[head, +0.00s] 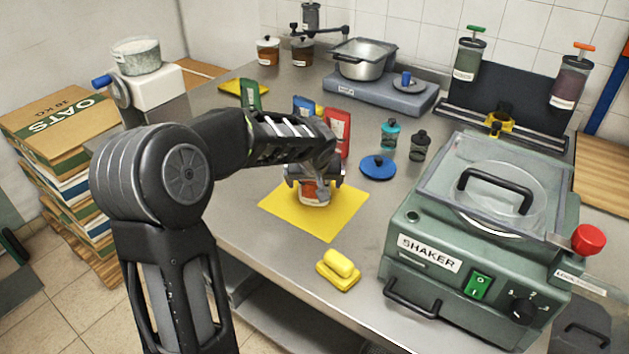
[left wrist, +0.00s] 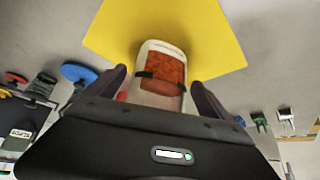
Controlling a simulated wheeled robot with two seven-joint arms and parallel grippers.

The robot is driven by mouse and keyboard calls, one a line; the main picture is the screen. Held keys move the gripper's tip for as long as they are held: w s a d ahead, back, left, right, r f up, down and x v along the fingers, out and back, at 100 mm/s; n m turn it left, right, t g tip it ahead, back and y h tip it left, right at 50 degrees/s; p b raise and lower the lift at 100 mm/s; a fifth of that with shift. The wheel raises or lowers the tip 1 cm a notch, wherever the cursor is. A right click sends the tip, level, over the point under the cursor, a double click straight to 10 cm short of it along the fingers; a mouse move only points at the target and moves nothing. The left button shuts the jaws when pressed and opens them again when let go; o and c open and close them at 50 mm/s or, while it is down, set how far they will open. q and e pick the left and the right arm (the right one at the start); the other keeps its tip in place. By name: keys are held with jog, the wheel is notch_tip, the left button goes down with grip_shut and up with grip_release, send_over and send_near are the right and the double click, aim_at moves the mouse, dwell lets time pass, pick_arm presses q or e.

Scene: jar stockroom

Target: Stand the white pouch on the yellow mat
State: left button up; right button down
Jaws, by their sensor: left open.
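The white pouch (head: 314,197) has an orange-brown front and is on the yellow mat (head: 334,222), partly hidden under my left gripper in the head view. In the left wrist view the pouch (left wrist: 162,72) shows its white rim and orange-brown panel. It lies between the two fingers of my left gripper (left wrist: 160,88), with a gap on each side. The yellow mat (left wrist: 210,35) spreads behind it. My left gripper (head: 314,182) is open around the pouch, low over the mat. The pouch looks upright, though its base is mostly hidden. My right gripper is not in view.
A red pouch (head: 338,130) stands just behind the mat, with a blue lid (head: 378,167) to its right. Two small bottles (head: 420,146) stand beyond. The green shaker (head: 440,285) fills the right side.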

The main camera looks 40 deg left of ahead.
pick_arm(q)
jog(key=v, duration=1.2)
dwell(1.1)
